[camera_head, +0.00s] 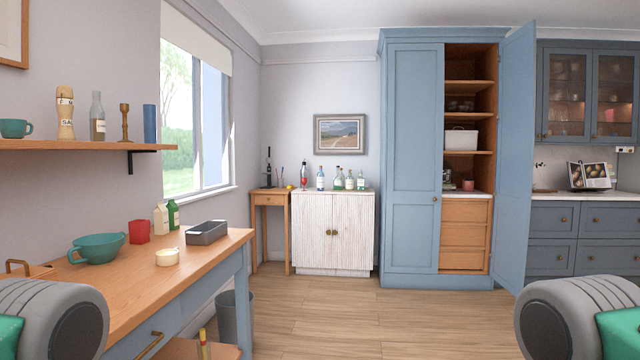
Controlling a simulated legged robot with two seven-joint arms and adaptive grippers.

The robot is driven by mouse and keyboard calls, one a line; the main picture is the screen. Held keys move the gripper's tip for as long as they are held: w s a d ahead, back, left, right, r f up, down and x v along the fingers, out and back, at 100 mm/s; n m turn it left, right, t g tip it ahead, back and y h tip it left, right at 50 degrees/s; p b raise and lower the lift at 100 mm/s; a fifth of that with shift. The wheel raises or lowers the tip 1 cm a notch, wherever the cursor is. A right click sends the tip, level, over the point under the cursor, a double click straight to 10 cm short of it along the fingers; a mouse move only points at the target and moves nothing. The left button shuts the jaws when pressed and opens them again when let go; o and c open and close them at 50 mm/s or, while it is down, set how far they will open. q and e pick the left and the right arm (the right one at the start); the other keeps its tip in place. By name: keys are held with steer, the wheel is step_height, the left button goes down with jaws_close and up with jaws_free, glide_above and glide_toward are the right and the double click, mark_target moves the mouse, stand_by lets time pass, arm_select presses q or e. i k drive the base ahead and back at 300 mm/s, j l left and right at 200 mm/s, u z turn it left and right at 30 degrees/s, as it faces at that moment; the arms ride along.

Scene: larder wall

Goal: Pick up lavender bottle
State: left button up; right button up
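Several bottles stand on the white cabinet (333,232) against the far wall. One is clear with a blue-and-white label (320,179), one is slim with red at its base (304,178), and a group of clear and greenish bottles (349,181) stands to the right. A tall greyish bottle (98,119) stands on the wooden wall shelf at left. I cannot tell which one is lavender; they are too small or too plain in colour. Parts of my arms show at the lower left and lower right, but neither gripper is in view.
The tall blue cupboard's door (515,155) is open. The middle floor is clear.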

mark_target(320, 175)
steer(key=i+z, duration=0.1)
steer(key=i, duration=6.75)
steer(key=l, duration=0.1)
